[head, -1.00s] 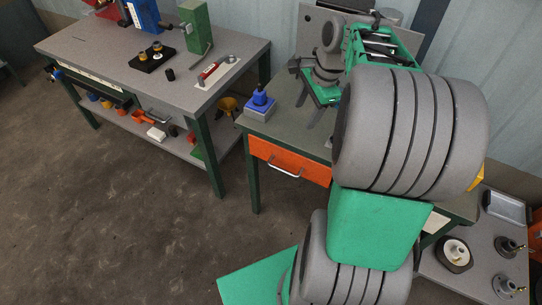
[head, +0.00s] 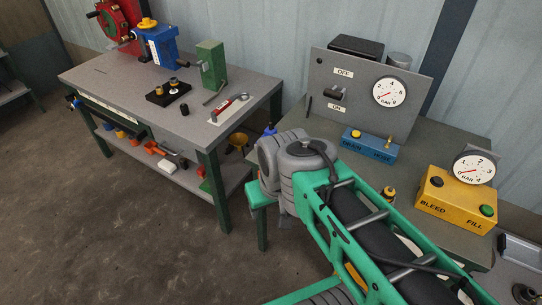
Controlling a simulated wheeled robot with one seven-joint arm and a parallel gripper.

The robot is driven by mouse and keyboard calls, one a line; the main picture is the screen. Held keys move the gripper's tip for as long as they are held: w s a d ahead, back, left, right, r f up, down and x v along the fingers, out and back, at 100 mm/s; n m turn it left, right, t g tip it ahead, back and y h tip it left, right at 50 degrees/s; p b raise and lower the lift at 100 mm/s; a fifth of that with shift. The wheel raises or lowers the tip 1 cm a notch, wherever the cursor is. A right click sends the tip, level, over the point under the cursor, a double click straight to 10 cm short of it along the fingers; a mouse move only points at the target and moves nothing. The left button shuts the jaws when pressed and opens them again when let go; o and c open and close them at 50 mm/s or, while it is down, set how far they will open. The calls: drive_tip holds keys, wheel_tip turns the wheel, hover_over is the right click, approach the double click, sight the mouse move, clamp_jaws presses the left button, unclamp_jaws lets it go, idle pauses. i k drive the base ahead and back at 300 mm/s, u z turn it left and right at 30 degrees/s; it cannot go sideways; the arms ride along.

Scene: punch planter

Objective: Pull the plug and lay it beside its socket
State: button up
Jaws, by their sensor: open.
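A small blue tip (head: 269,129) shows just above my grey wrist in the head view. It looks like the top of the blue plug, and the rest of the plug and its grey socket are hidden behind my arm. My arm crosses the near bench from the lower right, its wrist over the bench's left end. My gripper's fingers cannot be seen, so their place relative to the plug cannot be told.
The near bench (head: 455,145) holds a grey panel (head: 345,75) with a gauge, a blue drain/hose block (head: 368,145) and a yellow bleed/fill box (head: 455,200). The left bench (head: 110,75) carries a blue press and a green block (head: 211,65). Open floor lies in front.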

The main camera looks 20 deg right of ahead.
sight(269, 130)
drive_tip(key=u, duration=0.55)
drive_tip(key=i, duration=1.2)
drive_tip(key=u, duration=0.9)
